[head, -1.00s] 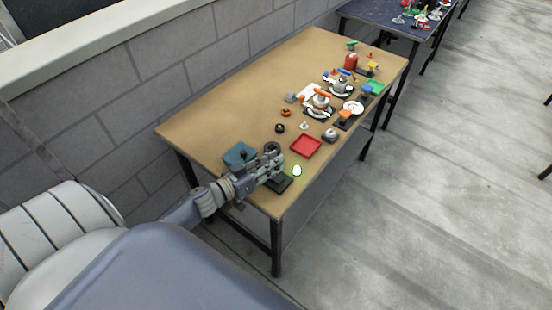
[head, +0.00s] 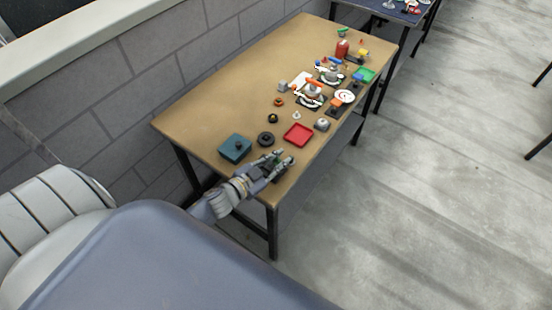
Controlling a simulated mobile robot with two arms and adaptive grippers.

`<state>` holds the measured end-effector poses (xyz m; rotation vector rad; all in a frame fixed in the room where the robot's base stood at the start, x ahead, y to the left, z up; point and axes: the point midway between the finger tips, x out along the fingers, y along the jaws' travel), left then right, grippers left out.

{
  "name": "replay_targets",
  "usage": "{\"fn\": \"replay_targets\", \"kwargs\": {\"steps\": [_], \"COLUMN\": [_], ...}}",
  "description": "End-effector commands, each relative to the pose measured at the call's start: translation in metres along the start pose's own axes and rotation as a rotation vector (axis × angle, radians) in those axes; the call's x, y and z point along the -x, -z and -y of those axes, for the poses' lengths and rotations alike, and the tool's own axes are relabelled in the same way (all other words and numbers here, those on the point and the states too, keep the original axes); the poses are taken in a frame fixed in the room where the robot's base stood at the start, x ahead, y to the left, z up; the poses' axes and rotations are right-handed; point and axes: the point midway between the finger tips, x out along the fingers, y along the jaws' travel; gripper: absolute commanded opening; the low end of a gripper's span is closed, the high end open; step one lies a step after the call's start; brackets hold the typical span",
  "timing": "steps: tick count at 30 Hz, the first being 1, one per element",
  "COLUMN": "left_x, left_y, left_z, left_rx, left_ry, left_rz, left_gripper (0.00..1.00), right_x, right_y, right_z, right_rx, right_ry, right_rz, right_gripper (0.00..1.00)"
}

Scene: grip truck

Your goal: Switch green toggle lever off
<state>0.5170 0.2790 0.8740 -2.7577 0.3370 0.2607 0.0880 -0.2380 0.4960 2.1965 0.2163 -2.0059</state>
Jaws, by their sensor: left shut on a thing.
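My left gripper (head: 283,157) is low over the near end of the wooden table (head: 215,112), at the dark toggle switch. It is shut on the green toggle lever (head: 276,164), of which only a little greenish colour shows between the fingers. The gripper hides most of the switch and its base, so the lever's tilt cannot be told. No glowing light shows beside the switch. My right gripper is not in view.
Close by are a teal box (head: 235,148), a black round knob (head: 266,139), a red tray (head: 298,135) and a grey button block (head: 322,124). Several small devices crowd the far end. The table's left side is clear.

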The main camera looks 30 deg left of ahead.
Motion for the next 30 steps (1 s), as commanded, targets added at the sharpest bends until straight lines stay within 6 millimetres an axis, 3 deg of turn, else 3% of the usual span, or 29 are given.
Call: {"fn": "replay_targets", "kwargs": {"steps": [13, 14, 17, 30], "left_x": [-0.0011, -0.0011, -0.0010, 0.0054], "left_y": [0.0036, 0.0036, 0.0031, 0.0001], "left_z": [0.0009, 0.0009, 0.0006, -0.0006], "left_rx": [-0.015, -0.015, -0.014, -0.011], "left_ry": [0.003, 0.003, 0.003, 0.002], "left_rz": [-0.005, -0.005, -0.004, 0.001], "left_gripper": [0.00, 0.20, 0.41, 0.41], "right_x": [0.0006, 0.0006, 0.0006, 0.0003], "right_y": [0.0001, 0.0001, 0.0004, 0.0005], "right_z": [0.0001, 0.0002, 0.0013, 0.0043], "right_rx": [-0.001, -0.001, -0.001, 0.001], "right_ry": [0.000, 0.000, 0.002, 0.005], "right_rz": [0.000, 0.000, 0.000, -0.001], "right_gripper": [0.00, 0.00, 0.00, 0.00]}}
